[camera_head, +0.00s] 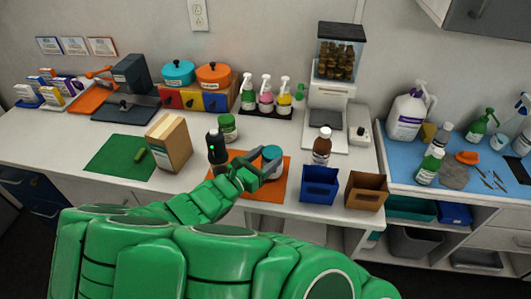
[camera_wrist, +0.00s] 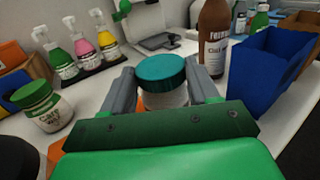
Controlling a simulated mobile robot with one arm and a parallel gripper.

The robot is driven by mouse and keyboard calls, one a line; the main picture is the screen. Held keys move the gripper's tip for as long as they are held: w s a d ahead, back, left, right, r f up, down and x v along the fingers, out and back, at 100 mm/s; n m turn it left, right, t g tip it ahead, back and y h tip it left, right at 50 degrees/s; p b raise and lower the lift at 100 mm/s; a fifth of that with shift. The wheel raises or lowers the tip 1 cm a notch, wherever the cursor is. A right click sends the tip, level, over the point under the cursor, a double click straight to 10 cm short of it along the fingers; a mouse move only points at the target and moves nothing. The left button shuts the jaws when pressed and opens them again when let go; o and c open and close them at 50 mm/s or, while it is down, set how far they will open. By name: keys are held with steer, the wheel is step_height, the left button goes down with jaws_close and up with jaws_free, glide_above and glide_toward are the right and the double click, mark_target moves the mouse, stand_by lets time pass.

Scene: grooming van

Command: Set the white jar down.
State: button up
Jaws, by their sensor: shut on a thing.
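The white jar with a teal lid (camera_head: 272,154) is over the orange mat (camera_head: 252,193) in the head view. My gripper (camera_head: 262,167) is shut on it. In the wrist view the jar (camera_wrist: 163,92) stands upright between the two grey fingers, lid up. Its lower body is hidden by my gripper. I cannot tell whether its base touches the mat.
A green-lidded jar (camera_head: 228,127) and a black device with a green light (camera_head: 217,148) stand left of it. A brown bottle (camera_head: 321,147), a blue bin (camera_head: 320,187) and a brown bin (camera_head: 366,192) stand right. Spray bottles (camera_head: 265,95) line the back.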

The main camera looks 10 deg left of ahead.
steer(key=shift+f, duration=0.65)
stand_by(0.6)
steer(key=o, duration=1.2)
steer(key=shift+o, duration=0.2)
steer(key=shift+s+a, duration=0.1)
steer(key=shift+v, duration=3.8)
